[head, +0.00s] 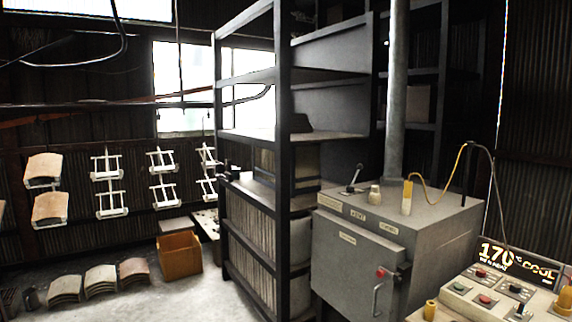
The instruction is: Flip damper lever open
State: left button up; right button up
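A grey metal oven cabinet (345,262) stands at the right, with a round flue pipe (396,90) rising behind its top. On the left of its top is a small lever (354,179) with a dark knob, leaning up to the right; it looks like the damper lever. Small labels sit along the front edge of the top, too small to read surely. The cabinet door is shut, with a red knob (381,272) and a bar handle (377,300). Neither of my grippers is in view.
Beside the lever are a cream knob (375,195) and a yellow cylinder (407,197) with a yellow cable. A button panel (485,297) and a lit display (517,262) stand at lower right. A dark shelf rack (284,150) stands left of the cabinet.

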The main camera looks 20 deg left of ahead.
aim_at(356, 176)
jog(key=u, duration=0.25)
jog(key=i+j+z, duration=0.1)
jog(key=i+j, duration=0.8)
jog(key=j, duration=0.2)
jog(key=i+j+z, duration=0.15)
jog(key=i+j, duration=0.25)
jog(key=j, duration=0.15)
